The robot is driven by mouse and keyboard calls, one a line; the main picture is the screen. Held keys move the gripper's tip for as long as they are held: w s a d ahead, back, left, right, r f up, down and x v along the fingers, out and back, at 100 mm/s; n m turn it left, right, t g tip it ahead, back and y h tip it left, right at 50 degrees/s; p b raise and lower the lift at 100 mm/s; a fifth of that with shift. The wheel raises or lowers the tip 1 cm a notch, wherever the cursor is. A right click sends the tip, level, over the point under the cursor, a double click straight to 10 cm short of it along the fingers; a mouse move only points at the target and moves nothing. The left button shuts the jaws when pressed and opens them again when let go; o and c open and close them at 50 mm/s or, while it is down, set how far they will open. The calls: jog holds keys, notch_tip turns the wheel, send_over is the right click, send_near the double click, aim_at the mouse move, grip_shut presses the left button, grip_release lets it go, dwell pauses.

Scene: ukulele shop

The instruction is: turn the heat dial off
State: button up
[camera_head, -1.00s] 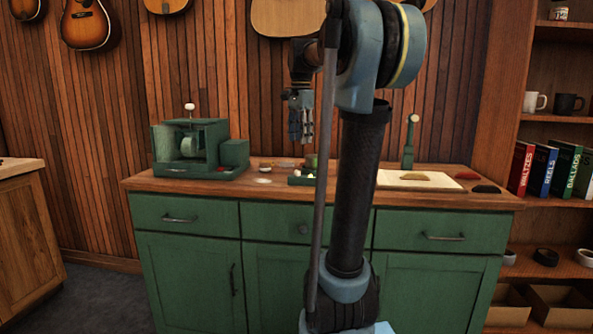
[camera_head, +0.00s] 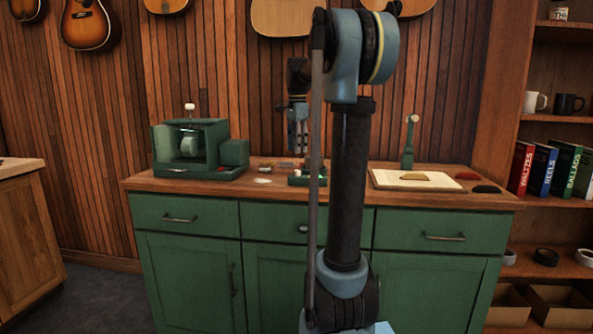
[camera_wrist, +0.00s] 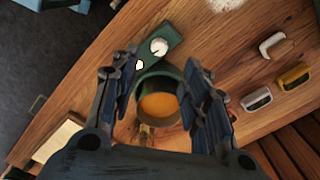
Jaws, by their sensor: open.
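The white heat dial (camera_wrist: 159,46) sits on the green base (camera_wrist: 172,30) of a small heater in the wrist view. A round green pot (camera_wrist: 150,77) with orange contents stands on the base next to the dial. My gripper (camera_wrist: 161,60) is open and empty, its fingers on either side of the pot, pointing down from above. In the head view my gripper (camera_head: 298,150) hangs above the green heater base (camera_head: 300,180), which my arm partly hides. The dial's exact setting is too small to read.
A green machine (camera_head: 190,150) stands left on the wooden worktop (camera_head: 215,187). A pale board (camera_head: 390,181) and a green upright tool (camera_head: 408,145) are at the right. Small items, including a yellow one (camera_wrist: 293,77) and a white one (camera_wrist: 272,45), lie near the heater.

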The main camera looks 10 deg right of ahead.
aim_at(297, 173)
notch_tip(297, 173, down, 9)
jog(key=shift+f, duration=0.1)
dwell(0.3)
jog(key=shift+c, duration=0.4)
grip_shut()
